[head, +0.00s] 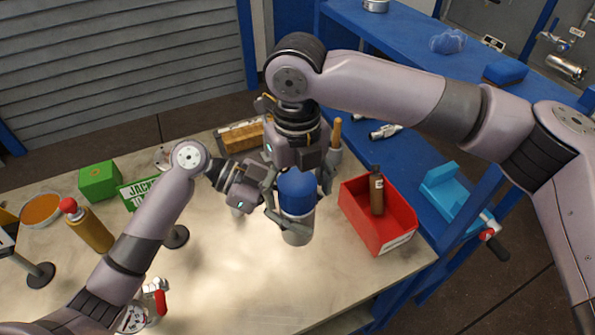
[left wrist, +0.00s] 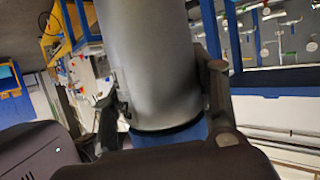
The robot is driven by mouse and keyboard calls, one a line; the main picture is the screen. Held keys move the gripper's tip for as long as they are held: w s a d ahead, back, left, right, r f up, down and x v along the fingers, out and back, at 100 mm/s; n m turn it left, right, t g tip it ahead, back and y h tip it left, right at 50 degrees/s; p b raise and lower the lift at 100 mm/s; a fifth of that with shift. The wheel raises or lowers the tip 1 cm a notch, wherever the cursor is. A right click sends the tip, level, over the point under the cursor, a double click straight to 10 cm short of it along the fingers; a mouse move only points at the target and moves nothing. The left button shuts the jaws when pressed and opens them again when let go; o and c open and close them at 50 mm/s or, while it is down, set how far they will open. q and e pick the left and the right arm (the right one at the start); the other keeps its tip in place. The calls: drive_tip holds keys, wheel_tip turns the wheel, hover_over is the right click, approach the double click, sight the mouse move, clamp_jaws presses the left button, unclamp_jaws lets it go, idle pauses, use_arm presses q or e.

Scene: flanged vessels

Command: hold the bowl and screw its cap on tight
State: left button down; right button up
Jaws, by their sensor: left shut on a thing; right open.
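The bowl (head: 297,236) is a grey cylindrical vessel held upright above the workbench. Its blue cap (head: 297,190) sits at its top; whether it is fully seated I cannot tell. My left gripper (head: 291,220) is shut around the vessel's side, coming from the left. In the left wrist view the grey body (left wrist: 155,60) fills the middle between the fingers, with a blue band (left wrist: 170,135) below it. My right gripper (head: 299,168) comes down from behind and above, open, at the cap; its fingertips are partly hidden, so contact is unclear.
A red bin (head: 405,235) with a brown bottle (head: 377,192) stands close on the right. A green box (head: 99,181), a yellow bottle with a red top (head: 88,226) and an orange dish (head: 41,209) are at the left.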

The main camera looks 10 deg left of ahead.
drive_tip(key=shift+f, duration=0.25)
drive_tip(key=shift+c, duration=0.4)
drive_tip(key=c, duration=1.2)
drive_tip(key=m, duration=0.4)
drive_tip(key=shift+m, duration=0.4)
drive_tip(key=m, duration=0.5)
